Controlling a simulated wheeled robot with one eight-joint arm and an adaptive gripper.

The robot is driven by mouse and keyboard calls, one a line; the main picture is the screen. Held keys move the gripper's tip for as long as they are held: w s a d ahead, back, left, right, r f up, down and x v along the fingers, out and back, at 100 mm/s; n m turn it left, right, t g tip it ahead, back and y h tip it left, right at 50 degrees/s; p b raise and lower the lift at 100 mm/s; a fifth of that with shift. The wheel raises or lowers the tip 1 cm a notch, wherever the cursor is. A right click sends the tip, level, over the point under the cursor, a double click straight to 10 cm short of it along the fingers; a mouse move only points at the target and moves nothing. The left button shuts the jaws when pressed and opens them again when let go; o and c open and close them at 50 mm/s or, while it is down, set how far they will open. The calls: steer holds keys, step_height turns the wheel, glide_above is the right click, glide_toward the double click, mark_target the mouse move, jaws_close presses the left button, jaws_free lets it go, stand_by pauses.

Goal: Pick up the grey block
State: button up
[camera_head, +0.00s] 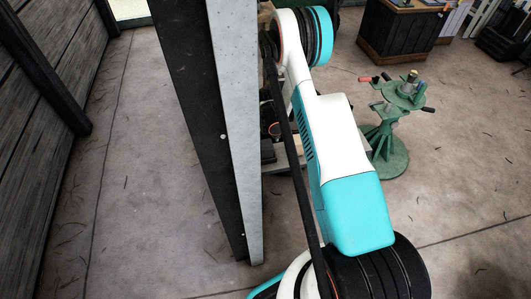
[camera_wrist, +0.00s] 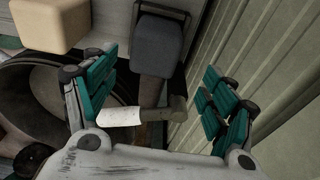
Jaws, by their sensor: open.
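The grey block (camera_wrist: 158,45) shows dark and rounded at the top middle of the wrist view, beside a pale panel. My gripper (camera_wrist: 159,64) is open, with a teal-padded finger on each side of the picture. The grey block lies beyond the fingertips, roughly in line with the gap between them, and nothing is held. I cannot tell how far the block is from the fingers. In the head view my own arm hides the gripper, and I cannot make out the grey block there.
A tan block (camera_wrist: 48,24) and a dark round container (camera_wrist: 35,90) are at left. A white-ended tool (camera_wrist: 118,116) lies below the grey block. A ribbed green wall (camera_wrist: 245,55) rises at right. A green stand (camera_head: 390,140) stands right of my arm; floor at left is clear.

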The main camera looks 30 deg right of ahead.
mark_target(266, 143)
steer(key=shift+w+d+f+b, duration=0.15)
steer(key=shift+f+b, duration=0.35)
steer(key=shift+f, duration=0.55)
steer(key=shift+d+f+b, duration=0.2)
steer(key=shift+f+b, duration=0.3)
steer(key=shift+f, duration=0.5)
steer(key=shift+w+d+f+b, duration=0.15)
steer(key=shift+f+b, duration=0.35)
steer(key=shift+f, duration=0.55)
steer(key=shift+r, duration=0.1)
steer(key=c, duration=1.6)
